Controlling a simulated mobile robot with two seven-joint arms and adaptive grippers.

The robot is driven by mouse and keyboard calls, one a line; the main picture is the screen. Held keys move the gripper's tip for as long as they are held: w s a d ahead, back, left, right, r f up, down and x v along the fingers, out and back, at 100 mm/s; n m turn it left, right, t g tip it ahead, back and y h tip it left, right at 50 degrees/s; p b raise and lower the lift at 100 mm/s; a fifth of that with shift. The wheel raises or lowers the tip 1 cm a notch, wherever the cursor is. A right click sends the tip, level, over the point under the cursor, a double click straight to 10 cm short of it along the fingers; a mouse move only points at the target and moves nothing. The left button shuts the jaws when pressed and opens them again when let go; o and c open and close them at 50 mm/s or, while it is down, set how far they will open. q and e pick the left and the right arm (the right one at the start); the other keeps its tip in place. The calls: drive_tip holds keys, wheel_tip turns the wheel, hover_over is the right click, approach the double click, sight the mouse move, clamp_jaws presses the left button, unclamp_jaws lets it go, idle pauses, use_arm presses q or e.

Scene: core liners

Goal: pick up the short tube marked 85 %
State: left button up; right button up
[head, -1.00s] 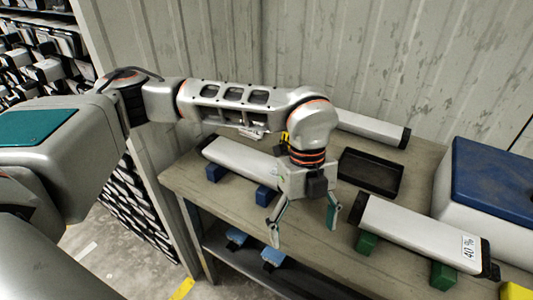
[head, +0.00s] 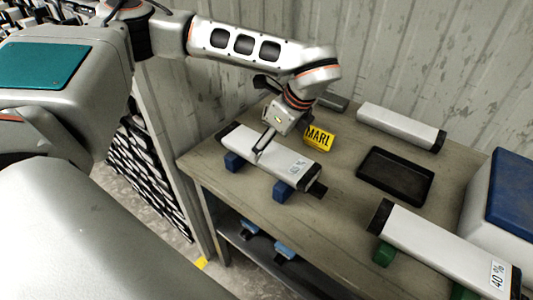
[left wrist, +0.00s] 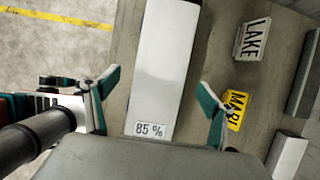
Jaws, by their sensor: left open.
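The tube marked 85 % (head: 240,137) is white with dark ends and lies across two blue blocks near the table's left front edge. In the left wrist view, the same tube (left wrist: 165,60) runs lengthwise, with its "85 %" label near the bottom. My left gripper (head: 264,147) is directly over the tube. In the left wrist view, the fingers of my left gripper (left wrist: 160,80) are open, one on each side of the tube with bare space between. I cannot tell how far above it they are. My right gripper is not in view.
A yellow MARL sign (head: 320,138) stands just behind the tube. Another white tube (head: 400,127) lies at the back. A black tray (head: 428,194) and the tube marked 40 % (head: 440,245) are to the right.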

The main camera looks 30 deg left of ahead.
use_arm(q)
drive_tip(key=shift+x, duration=1.2)
drive_tip(key=c, duration=1.6)
drive_tip(key=shift+w, duration=0.1)
drive_tip(key=c, duration=0.5)
drive_tip(key=shift+r, duration=0.15)
drive_tip(key=shift+c, duration=0.2)
